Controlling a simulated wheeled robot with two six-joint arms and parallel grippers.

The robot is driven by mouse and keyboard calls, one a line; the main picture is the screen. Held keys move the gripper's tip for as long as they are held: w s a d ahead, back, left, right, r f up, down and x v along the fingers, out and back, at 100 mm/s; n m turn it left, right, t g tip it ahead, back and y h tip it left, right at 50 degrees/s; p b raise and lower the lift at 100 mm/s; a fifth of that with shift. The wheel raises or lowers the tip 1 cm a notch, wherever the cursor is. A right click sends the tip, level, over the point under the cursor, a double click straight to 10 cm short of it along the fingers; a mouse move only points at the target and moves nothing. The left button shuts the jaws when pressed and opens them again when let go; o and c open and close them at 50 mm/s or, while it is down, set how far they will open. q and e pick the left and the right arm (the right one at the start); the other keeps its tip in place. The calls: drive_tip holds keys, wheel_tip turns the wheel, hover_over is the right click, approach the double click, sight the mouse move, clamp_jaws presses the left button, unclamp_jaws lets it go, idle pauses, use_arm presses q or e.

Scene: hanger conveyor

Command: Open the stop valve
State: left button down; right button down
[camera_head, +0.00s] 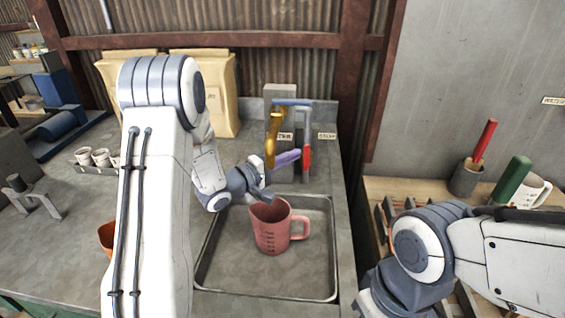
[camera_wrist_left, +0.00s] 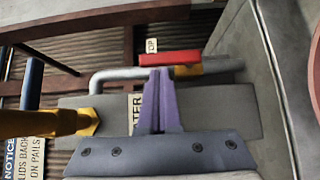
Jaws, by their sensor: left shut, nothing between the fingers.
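The stop valve has a red lever (camera_head: 306,158) that hangs down beside the pipework behind the sink. In the left wrist view the red lever (camera_wrist_left: 168,57) lies across, just beyond the fingertips, with a yellow valve body (camera_wrist_left: 215,65) on a silver pipe. My left gripper (camera_head: 298,154) has purple fingers, shut and empty, pointing at the lever from its left. In the wrist view the fingertips (camera_wrist_left: 158,72) overlap the lever's lower edge; I cannot tell if they touch. My right arm shows at the lower right, its gripper out of view.
A brass spout (camera_head: 272,142) hangs left of the lever. A pink measuring jug (camera_head: 271,228) stands in the sink tray (camera_head: 218,279) below my left wrist. Small cups (camera_head: 100,157) stand at the left. A side table (camera_head: 390,184) at the right holds a mug (camera_head: 532,190).

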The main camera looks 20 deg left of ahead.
idle(0.3)
drive_tip(key=shift+r+p, duration=0.9)
drive_tip(key=shift+p, duration=0.05)
